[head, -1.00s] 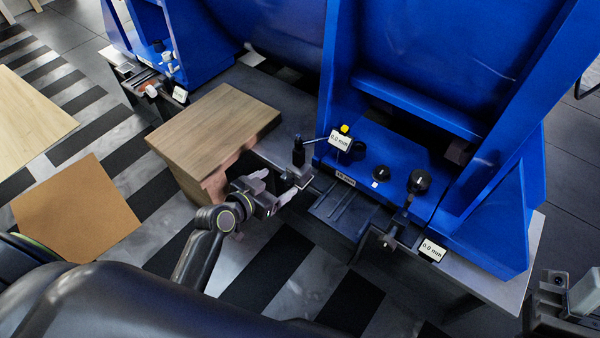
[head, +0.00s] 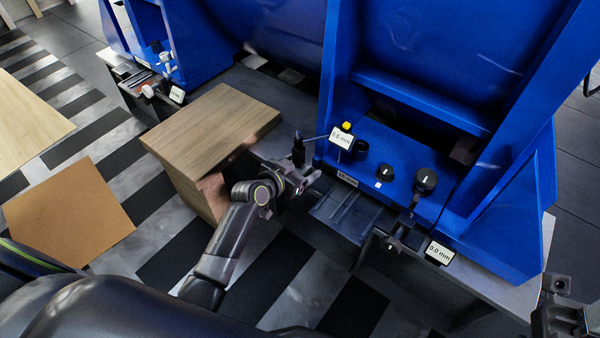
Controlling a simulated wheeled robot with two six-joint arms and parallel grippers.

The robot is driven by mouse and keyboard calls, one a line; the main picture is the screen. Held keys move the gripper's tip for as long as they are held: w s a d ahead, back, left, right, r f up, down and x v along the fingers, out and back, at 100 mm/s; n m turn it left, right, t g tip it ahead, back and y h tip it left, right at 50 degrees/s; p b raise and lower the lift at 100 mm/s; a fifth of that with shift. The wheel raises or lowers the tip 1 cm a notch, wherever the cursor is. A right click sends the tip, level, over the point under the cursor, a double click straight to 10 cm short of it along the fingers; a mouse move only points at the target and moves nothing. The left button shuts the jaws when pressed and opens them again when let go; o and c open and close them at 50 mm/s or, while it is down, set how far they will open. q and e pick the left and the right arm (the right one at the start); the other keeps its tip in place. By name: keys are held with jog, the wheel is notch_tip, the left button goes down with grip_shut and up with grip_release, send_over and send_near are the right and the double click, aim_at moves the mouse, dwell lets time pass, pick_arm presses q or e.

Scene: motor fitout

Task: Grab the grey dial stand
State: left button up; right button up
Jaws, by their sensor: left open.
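A dark grey dial stand (head: 298,150) stands upright at the left front corner of the blue machine, with a thin rod running right to a white display (head: 341,138) reading 0.0 mm. My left gripper (head: 306,180) is open at the foot of this stand, on its near side. I cannot tell whether the stand's base is between the fingers, because the gripper and wrist cover it. A second dark stand (head: 394,243) with another 0.0 mm display (head: 438,252) is at the front edge farther right. My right gripper (head: 568,320) is partly in view at the lower right corner, with its jaws unclear.
A wooden block (head: 215,125) stands close left of my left wrist. The blue machine (head: 420,215) rises behind the stands and carries black knobs (head: 426,180) and a yellow button (head: 346,126). Striped floor (head: 270,270) lies open in front.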

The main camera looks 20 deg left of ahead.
pick_arm(q)
jog(key=shift+c, duration=0.5)
grip_shut()
jog(key=shift+w+r, duration=0.1)
jog(key=shift+r, duration=0.1)
jog(key=shift+r, duration=0.15)
